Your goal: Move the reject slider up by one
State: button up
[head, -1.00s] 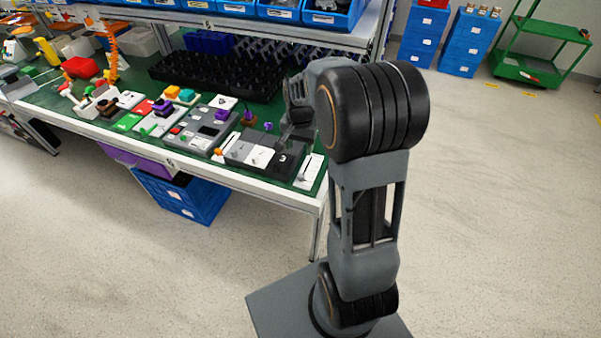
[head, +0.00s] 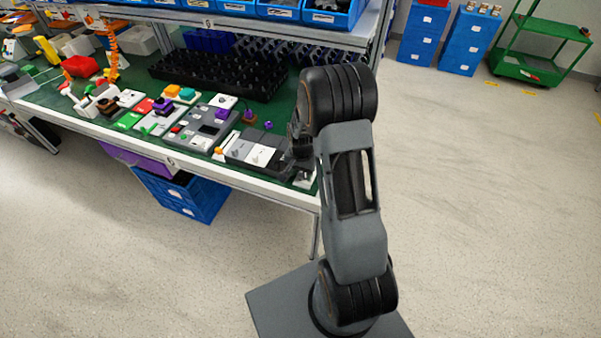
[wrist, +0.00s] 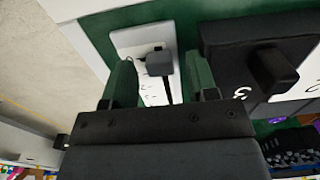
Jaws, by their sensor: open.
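A white plate (wrist: 150,40) with a dark slider knob (wrist: 160,64) on a narrow slot shows in the wrist view; I take it to be the reject slider, but cannot read its label. My gripper (wrist: 161,78) is open, with one finger on each side of the knob. A gap shows between each finger and the knob, wider on the left. In the head view the white plate (head: 304,180) lies at the right end of the green bench top, partly hidden by my gripper (head: 298,163).
A dark block with a black knob (wrist: 272,70) stands just right of the plate in the wrist view. In the head view, grey panels (head: 203,128) and a black tray (head: 218,77) fill the bench (head: 262,185) to the left. Bare floor lies in front.

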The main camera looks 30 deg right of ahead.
jog(key=shift+f, duration=0.25)
jog(key=shift+c, duration=0.3)
grip_shut()
